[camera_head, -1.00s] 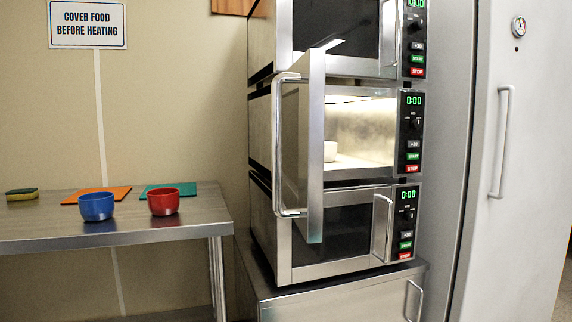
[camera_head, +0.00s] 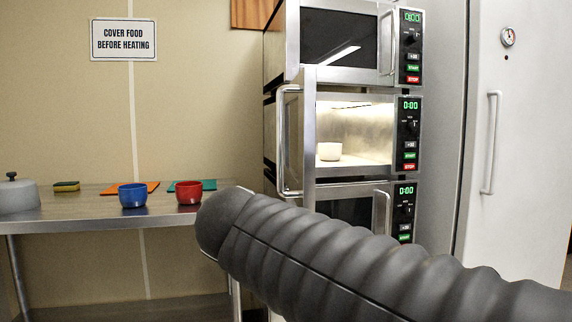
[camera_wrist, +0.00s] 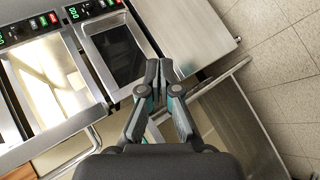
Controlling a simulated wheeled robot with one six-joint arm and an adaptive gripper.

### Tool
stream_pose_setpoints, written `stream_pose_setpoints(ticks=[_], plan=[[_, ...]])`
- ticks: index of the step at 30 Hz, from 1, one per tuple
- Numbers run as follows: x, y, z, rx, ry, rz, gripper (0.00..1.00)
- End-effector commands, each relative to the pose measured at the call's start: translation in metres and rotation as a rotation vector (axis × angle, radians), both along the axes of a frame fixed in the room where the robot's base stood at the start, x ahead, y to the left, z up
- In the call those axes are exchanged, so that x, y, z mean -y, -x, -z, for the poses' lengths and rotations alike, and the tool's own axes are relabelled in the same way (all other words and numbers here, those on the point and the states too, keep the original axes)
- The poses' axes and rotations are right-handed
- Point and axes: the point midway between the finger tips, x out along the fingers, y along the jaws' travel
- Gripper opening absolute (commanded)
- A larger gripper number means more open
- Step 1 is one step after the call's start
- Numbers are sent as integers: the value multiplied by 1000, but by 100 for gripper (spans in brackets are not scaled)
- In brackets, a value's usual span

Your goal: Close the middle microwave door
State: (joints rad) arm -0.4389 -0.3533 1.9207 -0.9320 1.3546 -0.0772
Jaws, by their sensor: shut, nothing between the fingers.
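The middle microwave (camera_head: 360,108) stands in a stack of three, its lit cavity showing a small white bowl (camera_head: 329,151). Its door (camera_head: 309,135) is swung wide open at the left side, seen nearly edge-on, with its bar handle (camera_head: 281,140) on the left. The lit cavity also shows in the wrist view (camera_wrist: 45,85). My gripper (camera_wrist: 158,68) is shut and empty in the wrist view, in front of the lower microwave (camera_wrist: 115,50) in the picture; its exact distance is unclear. It is out of the head view, where my dark ribbed arm hides the lower stack.
The upper microwave (camera_head: 345,38) and the lower one (camera_head: 350,209) are closed. A steel table (camera_head: 85,208) at left bears a blue bowl (camera_head: 132,196), a red bowl (camera_head: 188,193) and a grey lidded pot (camera_head: 17,196). A tall white cabinet door (camera_head: 525,150) is at right.

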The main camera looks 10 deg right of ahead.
Motion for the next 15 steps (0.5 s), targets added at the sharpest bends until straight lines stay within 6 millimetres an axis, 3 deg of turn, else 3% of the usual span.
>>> stream_pose_setpoints(ticks=[1, 3, 6, 10, 15], plan=[[-14, -17, -26, 31, 92, -20, 0], [-30, -32, -64, 84, 213, -25, 0], [-55, -44, -111, 166, 351, -17, 0], [-83, -48, -155, 256, 465, 8, 0], [-99, -47, -182, 318, 529, 30, 0]])
